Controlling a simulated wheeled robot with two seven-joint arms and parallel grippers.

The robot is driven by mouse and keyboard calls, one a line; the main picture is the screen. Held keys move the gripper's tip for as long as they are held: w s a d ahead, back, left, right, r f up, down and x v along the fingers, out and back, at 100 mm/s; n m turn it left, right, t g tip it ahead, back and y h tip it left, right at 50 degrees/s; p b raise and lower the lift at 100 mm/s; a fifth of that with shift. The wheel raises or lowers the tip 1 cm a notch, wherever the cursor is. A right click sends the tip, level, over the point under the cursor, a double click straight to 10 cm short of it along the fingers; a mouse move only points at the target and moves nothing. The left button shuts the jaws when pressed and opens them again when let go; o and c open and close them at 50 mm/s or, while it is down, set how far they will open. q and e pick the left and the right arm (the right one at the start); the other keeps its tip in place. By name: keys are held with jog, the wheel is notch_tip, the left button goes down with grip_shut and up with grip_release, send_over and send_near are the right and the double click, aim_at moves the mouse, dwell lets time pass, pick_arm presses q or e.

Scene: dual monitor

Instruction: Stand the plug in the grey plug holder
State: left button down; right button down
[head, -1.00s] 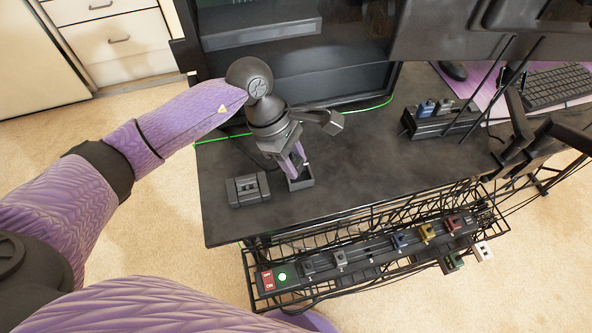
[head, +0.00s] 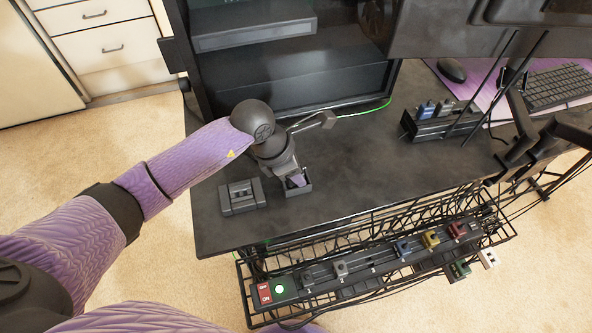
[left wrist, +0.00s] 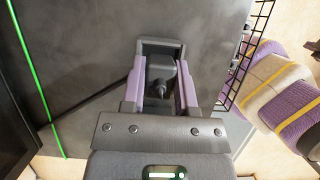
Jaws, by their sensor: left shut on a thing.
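The grey plug holder (head: 299,191) is a small open-topped dark box near the table's front edge. My left gripper (head: 298,181) points down at it, its purple fingertips at or just inside the opening. In the left wrist view the gripper (left wrist: 160,80) is shut on the dark plug (left wrist: 159,90), which sits between the purple fingers. The holder's rim (left wrist: 160,44) shows around and beyond the fingertips there. I cannot tell whether the plug's lower end touches the holder's floor. My right gripper is not in view.
A low dark block (head: 240,197) lies on the table left of the holder. A power strip (head: 345,268) with several coloured plugs lies in the wire basket below the front edge. The table (head: 350,170) right of the holder is clear.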

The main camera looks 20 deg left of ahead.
pick_arm(q)
jog(key=c, duration=0.8)
grip_release()
jog(key=shift+f, duration=0.1)
jog(key=o, duration=0.4)
jog(key=shift+p+v, duration=2.2)
jog(key=shift+v, duration=4)
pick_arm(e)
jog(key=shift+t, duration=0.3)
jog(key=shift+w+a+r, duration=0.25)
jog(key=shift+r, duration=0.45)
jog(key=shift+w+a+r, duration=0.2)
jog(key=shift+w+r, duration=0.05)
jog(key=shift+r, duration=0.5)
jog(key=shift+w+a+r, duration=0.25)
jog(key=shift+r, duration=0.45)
